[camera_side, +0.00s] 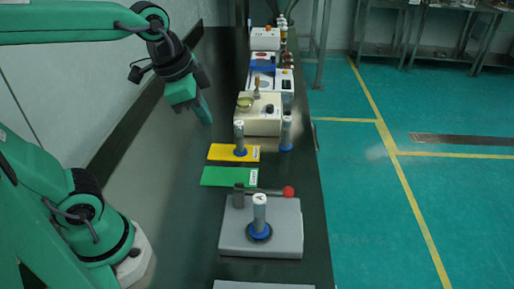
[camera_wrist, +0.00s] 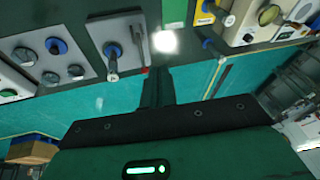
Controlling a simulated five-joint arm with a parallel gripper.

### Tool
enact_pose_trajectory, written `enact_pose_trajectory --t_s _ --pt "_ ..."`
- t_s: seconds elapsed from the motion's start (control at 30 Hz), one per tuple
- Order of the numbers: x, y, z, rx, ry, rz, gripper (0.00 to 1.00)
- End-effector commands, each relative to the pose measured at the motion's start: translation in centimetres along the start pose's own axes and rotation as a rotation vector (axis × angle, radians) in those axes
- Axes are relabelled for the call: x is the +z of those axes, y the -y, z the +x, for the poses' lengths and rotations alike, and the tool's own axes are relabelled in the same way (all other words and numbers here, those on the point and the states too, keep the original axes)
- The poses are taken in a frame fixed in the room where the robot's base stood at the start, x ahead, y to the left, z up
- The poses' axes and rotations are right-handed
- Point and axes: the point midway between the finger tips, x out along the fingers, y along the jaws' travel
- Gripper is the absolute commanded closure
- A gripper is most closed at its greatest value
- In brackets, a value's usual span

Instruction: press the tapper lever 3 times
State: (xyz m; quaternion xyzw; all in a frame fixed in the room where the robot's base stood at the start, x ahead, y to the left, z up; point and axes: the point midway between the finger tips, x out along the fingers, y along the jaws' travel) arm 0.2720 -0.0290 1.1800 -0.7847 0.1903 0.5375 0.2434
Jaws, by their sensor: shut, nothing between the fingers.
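The tapper lever (camera_side: 265,191) is a dark bar with a red ball knob (camera_side: 288,192) at its right end. It lies about level over a grey base plate (camera_side: 230,240) at the near part of the bench. A grey cylinder (camera_side: 259,213) with a blue ring at its foot stands upright on the plate. The lever also shows in the wrist view (camera_wrist: 138,42), beside the cylinder (camera_wrist: 112,62). My gripper (camera_side: 206,116) is shut and empty, raised above the bench, farther back and left of the lever. It is apart from the lever.
A green mat (camera_side: 215,176) and a yellow mat (camera_side: 220,152) lie behind the plate. The yellow mat carries another cylinder (camera_side: 239,136). A cream device (camera_side: 262,122) and more apparatus stand farther back. The dark bench (camera_side: 165,175) is clear on the left.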

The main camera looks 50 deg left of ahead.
Motion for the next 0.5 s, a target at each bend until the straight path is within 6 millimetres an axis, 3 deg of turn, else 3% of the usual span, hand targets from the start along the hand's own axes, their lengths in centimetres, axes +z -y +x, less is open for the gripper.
enact_pose_trajectory --t_s 0.5 --pt "-6.8 -0.4 1.7 0.128 0.077 0.670 1.00"
